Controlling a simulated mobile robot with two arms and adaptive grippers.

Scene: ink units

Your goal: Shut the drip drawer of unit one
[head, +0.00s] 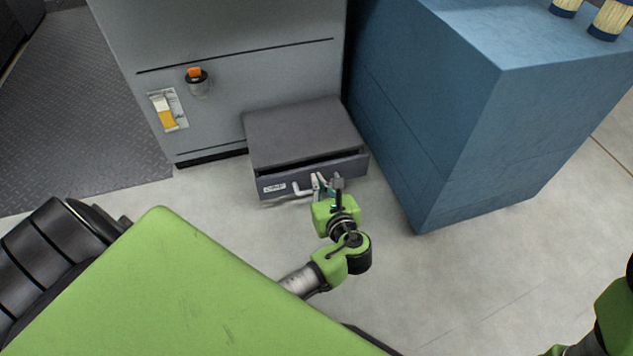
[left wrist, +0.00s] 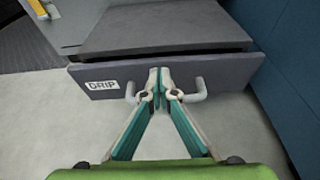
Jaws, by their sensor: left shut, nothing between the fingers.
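The drip drawer (head: 305,135) is dark grey and stands pulled out from the lower front of the grey unit (head: 240,60). Its front panel carries a white label reading DRIP and a pale bar handle (head: 303,190). In the left wrist view the drawer front (left wrist: 225,75) fills the upper middle, with the handle (left wrist: 195,90) on it. My left gripper (head: 322,182) is shut and empty, its fingertips (left wrist: 160,85) at the drawer front by the middle of the handle. They hide part of the handle. I cannot tell whether they touch the panel. My right gripper is not in view.
A blue cabinet (head: 460,100) stands close to the right of the drawer, with cream and blue containers (head: 608,20) on top. An orange-topped knob (head: 196,78) and a yellow-and-white switch (head: 165,110) sit on the unit's front. The floor before the drawer is bare.

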